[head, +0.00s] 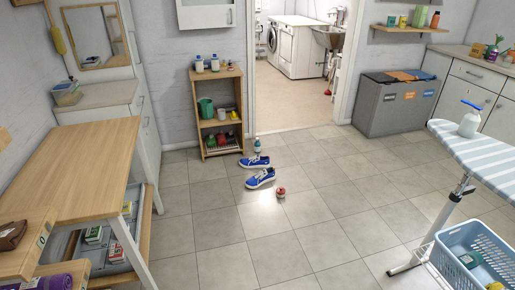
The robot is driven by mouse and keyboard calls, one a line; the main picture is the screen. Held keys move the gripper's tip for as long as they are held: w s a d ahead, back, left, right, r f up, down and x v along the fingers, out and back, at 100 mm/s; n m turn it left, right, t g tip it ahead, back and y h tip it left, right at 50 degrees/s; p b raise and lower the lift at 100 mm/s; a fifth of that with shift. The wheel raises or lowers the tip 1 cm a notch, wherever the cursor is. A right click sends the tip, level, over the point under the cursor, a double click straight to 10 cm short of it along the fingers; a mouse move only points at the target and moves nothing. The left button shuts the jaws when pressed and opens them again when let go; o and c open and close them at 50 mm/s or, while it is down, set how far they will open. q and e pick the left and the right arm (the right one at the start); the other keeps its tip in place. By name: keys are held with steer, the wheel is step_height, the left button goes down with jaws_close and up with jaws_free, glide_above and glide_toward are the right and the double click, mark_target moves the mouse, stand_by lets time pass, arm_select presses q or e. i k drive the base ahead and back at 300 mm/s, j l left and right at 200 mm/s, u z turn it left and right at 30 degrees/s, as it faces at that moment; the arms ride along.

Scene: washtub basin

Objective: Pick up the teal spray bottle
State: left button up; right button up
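A small teal bottle (257,146) stands upright on the tiled floor, just right of the small wooden shelf and behind the blue shoes; it is too small to tell whether it has a spray head. A pale, whitish spray bottle (468,124) with a blue trigger stands on the striped ironing board at the right. A green bottle (493,48) that looks like a sprayer stands on the far right counter. Neither of my grippers is in view.
Blue shoes (260,178) and a small red-topped item (281,193) lie on the floor in front of the teal bottle. The shelf (195,115) stands left of it. A wooden table (90,170) is at left, the ironing board (490,160) at right.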

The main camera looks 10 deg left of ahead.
mark_target(256, 144)
steer(key=i+z, duration=0.25)
steer(key=i, duration=2.8)
steer(key=i+l+u, duration=0.15)
steer(key=i, duration=0.35)
steer(key=i+l+u, duration=0.1)
steer(key=i, duration=0.35)
steer(key=i+l+u, duration=0.15)
steer(key=i, duration=0.3)
steer(key=i+l+u, duration=0.15)
steer(key=i+l, duration=0.2)
steer(key=i, duration=0.1)
